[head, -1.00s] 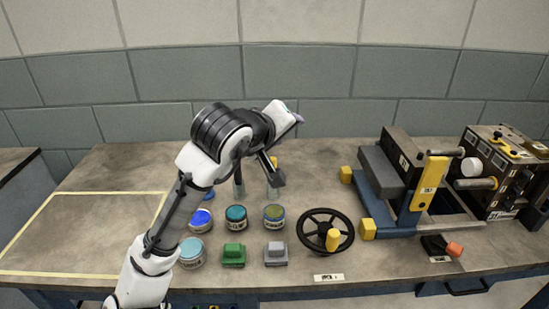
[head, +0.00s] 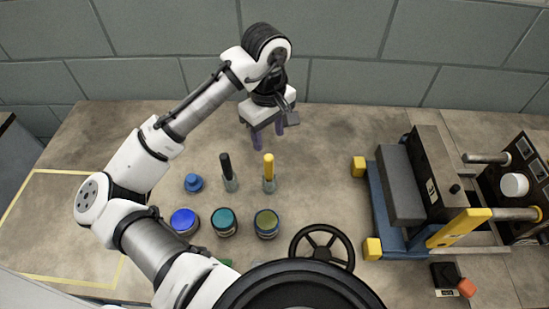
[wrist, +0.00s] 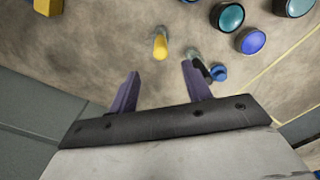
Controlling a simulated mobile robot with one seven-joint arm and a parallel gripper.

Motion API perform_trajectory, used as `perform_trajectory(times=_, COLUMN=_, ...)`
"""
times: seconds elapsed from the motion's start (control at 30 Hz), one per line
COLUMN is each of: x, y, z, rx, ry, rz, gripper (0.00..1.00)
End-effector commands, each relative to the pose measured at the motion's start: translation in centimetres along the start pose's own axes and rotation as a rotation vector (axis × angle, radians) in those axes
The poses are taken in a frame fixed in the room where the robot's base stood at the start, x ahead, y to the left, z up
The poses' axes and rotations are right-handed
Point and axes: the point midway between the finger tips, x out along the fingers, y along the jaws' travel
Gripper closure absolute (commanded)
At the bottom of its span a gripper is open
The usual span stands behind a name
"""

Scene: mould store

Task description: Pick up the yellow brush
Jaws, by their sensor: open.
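The yellow brush (head: 268,167) stands upright, its yellow handle up and its lower end in a small grey holder (head: 269,186). In the wrist view the brush (wrist: 160,48) is seen nearly end-on, just beyond and between the fingertips. My gripper (head: 268,140) is open and empty, with its two purple fingers behind and above the brush, apart from it. In the wrist view the fingers (wrist: 160,76) spread wide. A black-handled brush (head: 226,166) stands in a similar holder just to the left.
Blue (head: 184,221), teal (head: 224,221) and olive (head: 266,222) lidded pots stand in front of the brushes. A small blue item (head: 193,183) is at left, a black handwheel (head: 321,246) at front. A blue-framed press (head: 387,232) stands right. Behind is a block wall (head: 340,85).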

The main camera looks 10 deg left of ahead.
Motion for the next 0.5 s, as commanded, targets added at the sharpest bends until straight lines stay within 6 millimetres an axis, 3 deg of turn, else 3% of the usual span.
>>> perform_trajectory(times=0.17, x=1.5, y=-0.1, z=0.0, rx=-0.002, ry=-0.004, rz=-0.001, gripper=0.51)
perform_trajectory(times=0.5, x=7.5, y=-0.1, z=0.0, rx=-0.002, ry=-0.002, rz=-0.001, gripper=0.51)
